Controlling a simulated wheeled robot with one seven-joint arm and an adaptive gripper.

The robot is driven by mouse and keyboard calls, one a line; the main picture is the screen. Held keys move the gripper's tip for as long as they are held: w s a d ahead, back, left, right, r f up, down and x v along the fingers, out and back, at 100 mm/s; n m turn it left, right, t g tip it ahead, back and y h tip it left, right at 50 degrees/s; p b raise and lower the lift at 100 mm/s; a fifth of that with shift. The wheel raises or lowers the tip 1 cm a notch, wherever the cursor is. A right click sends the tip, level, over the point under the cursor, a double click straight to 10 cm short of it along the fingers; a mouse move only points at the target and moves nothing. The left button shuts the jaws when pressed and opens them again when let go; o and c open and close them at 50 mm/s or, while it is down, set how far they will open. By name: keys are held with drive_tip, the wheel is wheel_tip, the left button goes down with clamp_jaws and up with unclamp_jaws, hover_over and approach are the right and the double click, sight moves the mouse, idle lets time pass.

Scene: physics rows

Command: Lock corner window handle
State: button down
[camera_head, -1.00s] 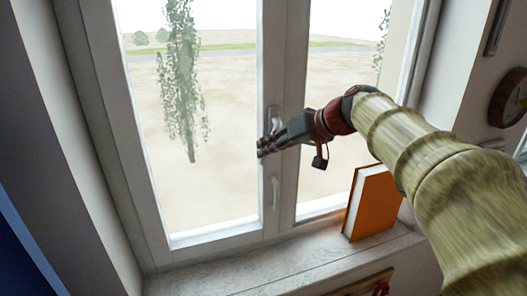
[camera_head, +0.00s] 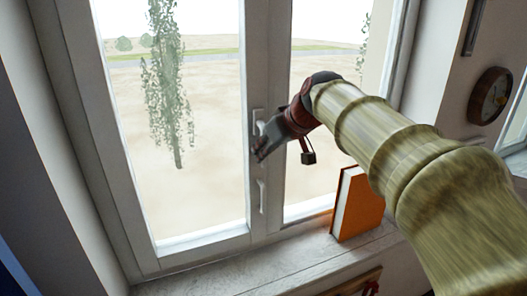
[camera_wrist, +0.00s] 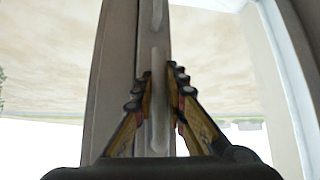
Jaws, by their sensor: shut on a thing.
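Two pale upright handles are on the window's middle frame (camera_head: 267,60). The upper window handle (camera_head: 258,118) is partly hidden behind my gripper (camera_head: 260,154). The lower window handle (camera_head: 262,197) hangs free below it. In the wrist view, which is upside down, my gripper (camera_wrist: 162,78) has one finger on each side of the upper handle (camera_wrist: 155,100) and is shut on it. The lower handle (camera_wrist: 157,15) shows beyond the fingertips there. Both handles look upright, along the frame.
An orange book (camera_head: 361,205) stands on the windowsill (camera_head: 215,272) to the right, below my arm. A round clock (camera_head: 490,95) hangs on the right wall. The sill left of the book is clear.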

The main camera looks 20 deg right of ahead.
drive_tip(key=c, duration=1.8)
unclamp_jaws()
drive_tip(key=shift+r, duration=0.1)
drive_tip(key=v, duration=1.1)
drive_tip(key=shift+s+r, duration=0.2)
drive_tip(key=shift+s, duration=0.15)
